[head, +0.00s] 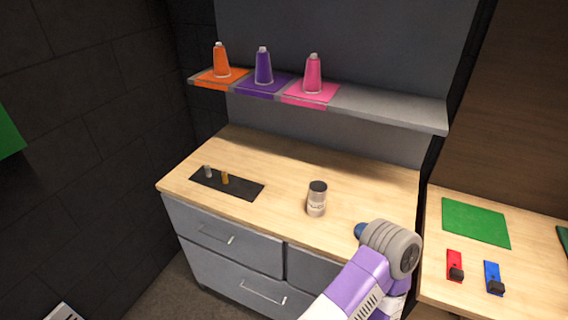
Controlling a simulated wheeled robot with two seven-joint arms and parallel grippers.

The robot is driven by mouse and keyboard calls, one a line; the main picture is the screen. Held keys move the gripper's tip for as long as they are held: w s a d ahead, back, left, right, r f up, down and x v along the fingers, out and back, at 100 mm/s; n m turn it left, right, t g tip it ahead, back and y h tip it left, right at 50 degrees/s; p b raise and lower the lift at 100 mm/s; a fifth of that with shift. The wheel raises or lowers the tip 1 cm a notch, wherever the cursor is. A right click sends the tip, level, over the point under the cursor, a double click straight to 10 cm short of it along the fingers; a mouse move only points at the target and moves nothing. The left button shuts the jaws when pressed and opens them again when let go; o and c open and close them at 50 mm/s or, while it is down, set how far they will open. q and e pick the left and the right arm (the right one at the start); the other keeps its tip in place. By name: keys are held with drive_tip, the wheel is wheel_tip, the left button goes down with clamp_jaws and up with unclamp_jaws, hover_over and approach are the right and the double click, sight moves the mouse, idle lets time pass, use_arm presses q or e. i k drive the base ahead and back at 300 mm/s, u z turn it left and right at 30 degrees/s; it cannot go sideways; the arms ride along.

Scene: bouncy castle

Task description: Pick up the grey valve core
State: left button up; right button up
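The grey valve core (208,171) is a small upright grey piece at the left end of a black mat (246,188) on the wooden counter. A similar gold piece (225,178) stands just right of it on the same mat. Neither gripper shows in the head view. Only a purple and grey part of one of my arms is visible at the lower right, well away from the mat. Nothing covers the grey valve core.
A dark-lidded jar (317,199) stands mid-counter (285,165). Above, a grey shelf (390,107) holds orange (221,61), purple (263,67) and pink (313,75) bottles. Red (454,262) and blue (492,274) items lie on the right counter near a green mat (475,222).

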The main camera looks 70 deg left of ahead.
sight(208, 170)
drive_tip(key=z, duration=1)
drive_tip(key=k, duration=2.35)
drive_tip(key=u, duration=2.2)
drive_tip(key=i, duration=0.1)
drive_tip(key=u, duration=0.25)
